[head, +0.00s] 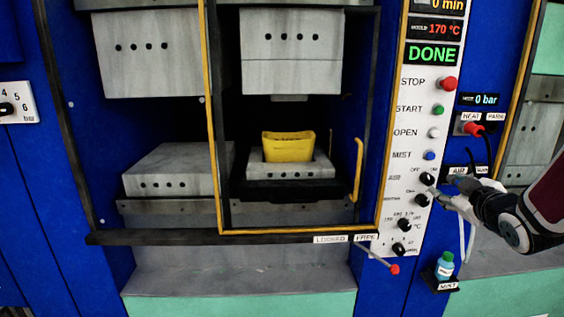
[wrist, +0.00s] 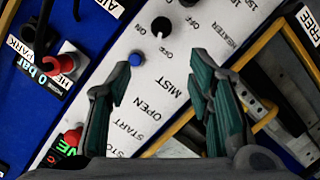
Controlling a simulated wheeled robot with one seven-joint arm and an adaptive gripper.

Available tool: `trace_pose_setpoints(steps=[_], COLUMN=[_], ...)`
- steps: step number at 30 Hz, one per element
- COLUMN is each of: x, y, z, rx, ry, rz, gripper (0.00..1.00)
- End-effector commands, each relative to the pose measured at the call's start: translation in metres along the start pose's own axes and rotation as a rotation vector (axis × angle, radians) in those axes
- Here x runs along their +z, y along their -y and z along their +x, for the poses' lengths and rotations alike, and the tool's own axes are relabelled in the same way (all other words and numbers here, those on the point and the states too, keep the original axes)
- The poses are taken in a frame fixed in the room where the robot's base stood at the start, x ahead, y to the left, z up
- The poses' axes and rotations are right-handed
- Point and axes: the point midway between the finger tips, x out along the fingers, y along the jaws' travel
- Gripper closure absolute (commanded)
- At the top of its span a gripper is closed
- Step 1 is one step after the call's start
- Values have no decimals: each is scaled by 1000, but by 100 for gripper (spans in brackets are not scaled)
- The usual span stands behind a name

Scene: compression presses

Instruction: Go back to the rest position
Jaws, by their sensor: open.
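My gripper (head: 440,192) is at the right of the head view, in front of the lower knobs of the white control panel (head: 398,130). In the wrist view my gripper (wrist: 152,85) is open, with nothing between its green-padded fingers. The blue MIST button (wrist: 135,60) and a black ON/OFF knob (wrist: 160,26) lie beyond the fingertips. I cannot tell whether a finger touches the panel. The panel display (head: 432,54) reads DONE.
A yellow part (head: 288,146) sits on the lower mould block (head: 292,170) in the press, behind a yellow-edged frame. A red-tipped lever (head: 394,269) sticks out below the panel. A small mist bottle (head: 445,266) stands below my gripper. A red plug (head: 473,129) is above it.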

Motion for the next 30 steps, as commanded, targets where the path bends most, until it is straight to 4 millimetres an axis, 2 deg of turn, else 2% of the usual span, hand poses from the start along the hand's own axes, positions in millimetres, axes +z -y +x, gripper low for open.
trace_pose_setpoints(steps=[1, 3, 8, 12, 14, 21, 24, 27, 30], x=[-16, -27, -48, -62, -66, -75, -74, -73, -72], y=[0, 5, 24, 52, 66, 130, 150, 163, 169], z=[-11, -26, -74, -126, -152, -259, -294, -318, -329], rx=[-2, -12, -48, -103, -135, -295, -355, -397, -416], ry=[39, 108, 262, 389, 443, 645, 710, 753, 777], rz=[23, 69, 194, 312, 363, 533, 572, 593, 603], gripper=[53, 53, 53, 53, 53, 53, 53, 53, 53])
